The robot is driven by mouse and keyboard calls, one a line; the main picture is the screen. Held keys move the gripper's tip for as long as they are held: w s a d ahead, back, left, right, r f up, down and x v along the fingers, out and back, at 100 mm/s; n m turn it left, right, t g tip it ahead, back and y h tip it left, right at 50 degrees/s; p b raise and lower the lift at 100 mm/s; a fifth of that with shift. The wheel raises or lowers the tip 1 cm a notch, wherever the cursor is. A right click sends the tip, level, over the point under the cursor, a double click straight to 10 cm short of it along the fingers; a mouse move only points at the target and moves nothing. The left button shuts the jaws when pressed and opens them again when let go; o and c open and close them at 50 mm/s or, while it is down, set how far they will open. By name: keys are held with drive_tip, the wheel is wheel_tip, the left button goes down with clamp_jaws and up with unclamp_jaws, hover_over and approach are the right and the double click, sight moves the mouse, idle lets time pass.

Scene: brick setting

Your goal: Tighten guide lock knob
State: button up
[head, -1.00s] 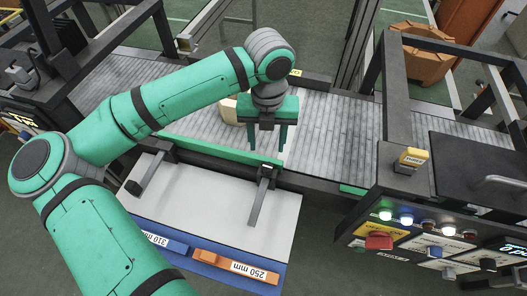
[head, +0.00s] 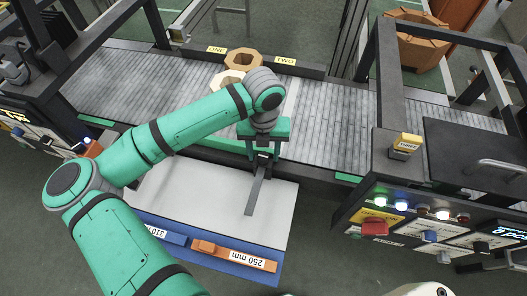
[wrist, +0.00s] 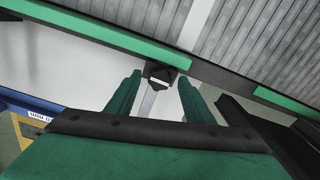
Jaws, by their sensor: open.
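My gripper (head: 264,152) points down over the front edge of the conveyor, at the inner end of a grey guide bar (head: 256,190). In the wrist view the two green fingers of my gripper (wrist: 159,80) are apart. A small black knob or clamp block (wrist: 160,72) shows between and just beyond the fingertips, at the green guide rail (wrist: 100,35). I cannot tell whether the fingers are level with it. In the head view the knob is mostly hidden behind the fingers. The gripper holds nothing.
A white board (head: 190,195) lies in front of the conveyor (head: 335,110), with a blue 310 mm block (head: 160,235) and an orange 250 mm block (head: 232,256). A button panel (head: 410,225) stands at the right.

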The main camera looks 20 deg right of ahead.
drive_tip(key=c, duration=1.1)
drive_tip(key=shift+o, duration=0.2)
drive_tip(key=shift+m, duration=0.3)
drive_tip(key=m, duration=2.1)
drive_tip(key=shift+m, duration=0.4)
